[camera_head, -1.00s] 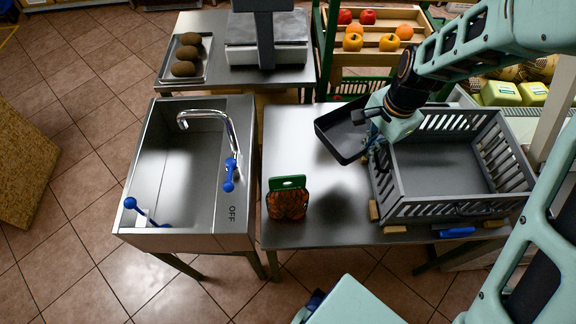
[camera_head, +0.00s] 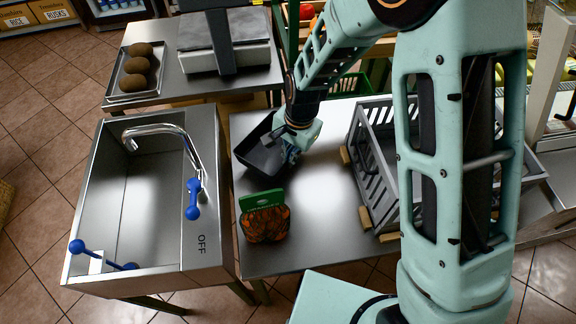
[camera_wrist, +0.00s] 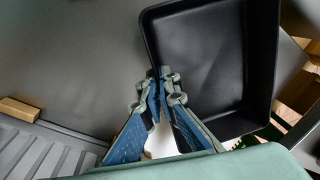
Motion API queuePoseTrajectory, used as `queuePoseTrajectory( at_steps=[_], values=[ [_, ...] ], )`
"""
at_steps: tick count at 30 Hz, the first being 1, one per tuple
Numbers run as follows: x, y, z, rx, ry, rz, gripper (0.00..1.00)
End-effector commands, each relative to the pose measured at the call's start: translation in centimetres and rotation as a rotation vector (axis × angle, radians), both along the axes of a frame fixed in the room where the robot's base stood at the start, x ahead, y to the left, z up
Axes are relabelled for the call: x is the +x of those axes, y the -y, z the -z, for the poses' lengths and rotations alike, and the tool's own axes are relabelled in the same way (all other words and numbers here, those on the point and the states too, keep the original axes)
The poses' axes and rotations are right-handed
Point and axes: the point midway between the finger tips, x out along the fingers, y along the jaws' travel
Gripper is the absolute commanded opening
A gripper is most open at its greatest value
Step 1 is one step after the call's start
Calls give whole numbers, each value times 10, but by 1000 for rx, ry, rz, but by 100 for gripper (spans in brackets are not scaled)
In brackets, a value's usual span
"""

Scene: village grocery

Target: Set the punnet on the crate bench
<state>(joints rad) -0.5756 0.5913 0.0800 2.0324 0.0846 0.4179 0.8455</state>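The punnet, an empty black tray (camera_head: 262,158), is at the back left of the steel bench (camera_head: 310,205), which carries a grey slatted crate (camera_head: 362,165). My gripper (camera_head: 292,146) is shut on the punnet's rim at its right side. In the wrist view, both blue-padded fingertips (camera_wrist: 160,78) pinch the near left edge of the punnet (camera_wrist: 205,50). The punnet looks tilted in the head view. I cannot tell if its underside touches the bench.
A net bag of orange produce with a green label (camera_head: 264,220) stands just in front of the punnet. A sink with a blue-handled tap (camera_head: 150,200) is to the left. A scale (camera_head: 225,45) and a tray of brown fruit (camera_head: 135,75) are behind. Bench middle is clear.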

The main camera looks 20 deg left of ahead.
Motion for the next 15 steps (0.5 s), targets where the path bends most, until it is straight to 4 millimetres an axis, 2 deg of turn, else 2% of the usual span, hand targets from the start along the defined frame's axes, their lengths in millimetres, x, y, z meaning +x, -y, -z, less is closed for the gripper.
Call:
queuePoseTrajectory(
  at_steps=[4,9,15],
  values=[
    [0,0,10,0,0,1,0],
    [0,0,34,-1,-1,1,0],
    [1,0,39,2,2,0,0]
  ],
)
